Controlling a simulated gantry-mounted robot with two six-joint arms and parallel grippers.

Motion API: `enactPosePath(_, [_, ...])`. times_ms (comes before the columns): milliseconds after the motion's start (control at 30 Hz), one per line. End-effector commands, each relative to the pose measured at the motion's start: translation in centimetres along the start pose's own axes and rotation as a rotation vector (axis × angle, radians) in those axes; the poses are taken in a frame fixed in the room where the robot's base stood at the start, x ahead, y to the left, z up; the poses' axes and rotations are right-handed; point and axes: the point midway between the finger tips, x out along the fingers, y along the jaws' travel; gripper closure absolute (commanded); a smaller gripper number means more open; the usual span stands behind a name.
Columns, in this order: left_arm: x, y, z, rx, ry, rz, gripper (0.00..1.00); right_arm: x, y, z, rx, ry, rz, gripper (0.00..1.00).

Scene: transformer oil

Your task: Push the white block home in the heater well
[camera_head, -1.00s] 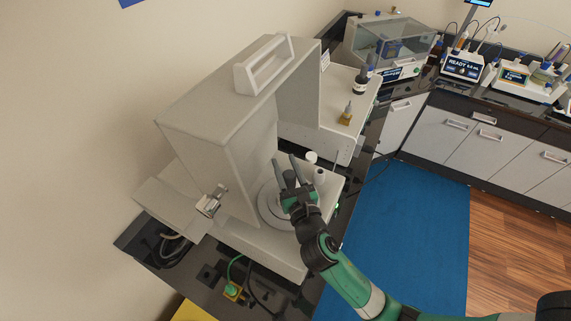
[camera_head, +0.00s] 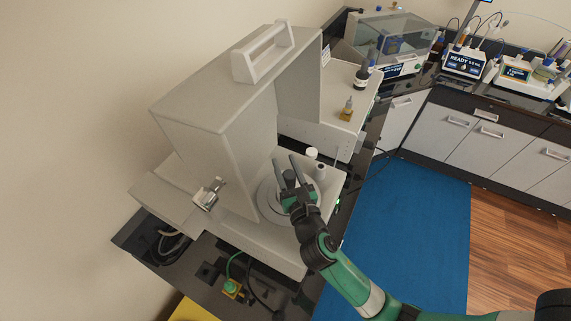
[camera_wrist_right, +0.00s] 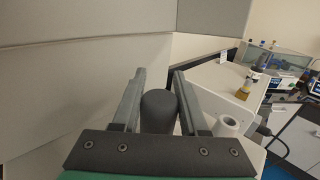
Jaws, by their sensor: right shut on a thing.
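My right gripper (camera_head: 287,164) is over the round grey plate (camera_head: 267,207) at the foot of the tall beige machine. In the right wrist view its two fingers (camera_wrist_right: 160,92) close on both sides of an upright dark grey cylinder (camera_wrist_right: 159,110). The cylinder's lower end is hidden by the gripper body. I cannot make out a white block or the heater well for certain. My left gripper is out of view.
The beige machine's housing (camera_head: 215,140) rises just left of my right gripper. A dark bottle (camera_head: 362,78) and a small yellow-based vial (camera_head: 346,112) stand on the unit behind. A blue mat (camera_head: 410,220) covers the floor.

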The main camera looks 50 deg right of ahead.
Motion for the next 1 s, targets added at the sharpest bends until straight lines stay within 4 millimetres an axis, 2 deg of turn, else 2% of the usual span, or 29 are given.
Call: enactPosePath(1000, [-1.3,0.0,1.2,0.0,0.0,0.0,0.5,0.0,0.0,-2.4,0.0,-0.003,0.001,1.0])
